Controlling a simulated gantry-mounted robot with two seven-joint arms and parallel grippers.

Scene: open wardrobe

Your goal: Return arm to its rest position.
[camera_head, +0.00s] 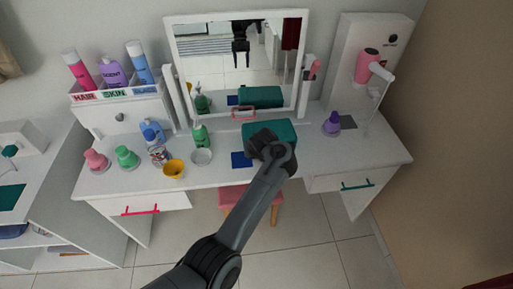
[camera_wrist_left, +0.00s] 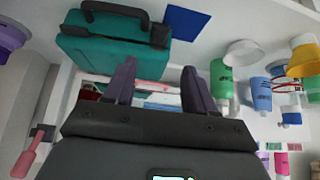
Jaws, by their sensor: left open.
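My left arm reaches in from the bottom of the head view, and its wrist (camera_head: 272,150) is over the front part of the white vanity top (camera_head: 225,175). The wrist hides its own fingers there. In the left wrist view my left gripper (camera_wrist_left: 158,88) is open, its two dark fingers apart with nothing held between them. A teal case (camera_head: 283,130) with a dark handle is just behind the wrist, partly covered by it. The case (camera_wrist_left: 100,47) also shows beyond the fingers in the left wrist view, which looks upside down. My right gripper is not in view.
A mirror (camera_head: 237,95) stands at the back. Green bottle (camera_head: 200,137), white bowl (camera_head: 202,157), yellow cup (camera_head: 174,168) and several other bottles are left of the arm. A purple bottle (camera_head: 332,124) and a pink dryer (camera_head: 369,66) are right. A pink stool (camera_head: 235,194) is below.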

